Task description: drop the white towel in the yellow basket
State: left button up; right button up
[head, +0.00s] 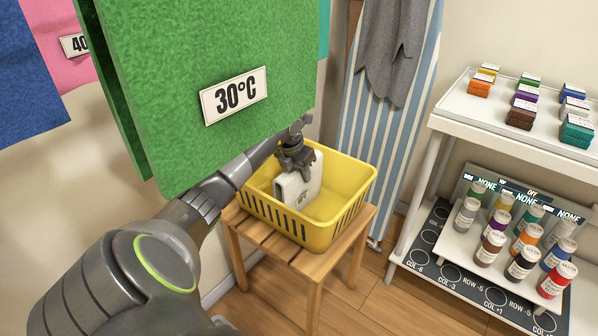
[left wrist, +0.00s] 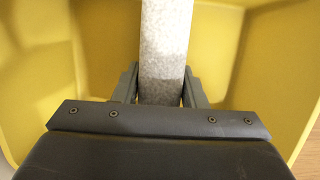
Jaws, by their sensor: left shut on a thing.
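The white towel (head: 297,184) is a folded block with a small dark label, seen in the head view inside the walls of the yellow basket (head: 323,234). My left gripper (head: 297,164) reaches down over the basket and is shut on the towel's upper part. In the left wrist view the towel (left wrist: 165,40) stands between the two fingers (left wrist: 160,88), with the basket's yellow walls (left wrist: 215,45) around it. I cannot tell whether the towel touches the basket floor. My right gripper is not in view.
The basket stands on a small wooden slatted stool (head: 262,238). A green towel (head: 200,70) marked 30°C hangs in front, over part of my left arm. A striped ironing board (head: 375,140) is behind. A white shelf (head: 470,107) with paint bottles and small blocks stands right.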

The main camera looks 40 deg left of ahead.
aim_at(283, 176)
pick_arm(q)
jog(key=shift+f, duration=0.1)
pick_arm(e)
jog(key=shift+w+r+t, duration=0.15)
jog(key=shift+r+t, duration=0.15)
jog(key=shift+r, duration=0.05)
pick_arm(q)
jog(key=o, duration=1)
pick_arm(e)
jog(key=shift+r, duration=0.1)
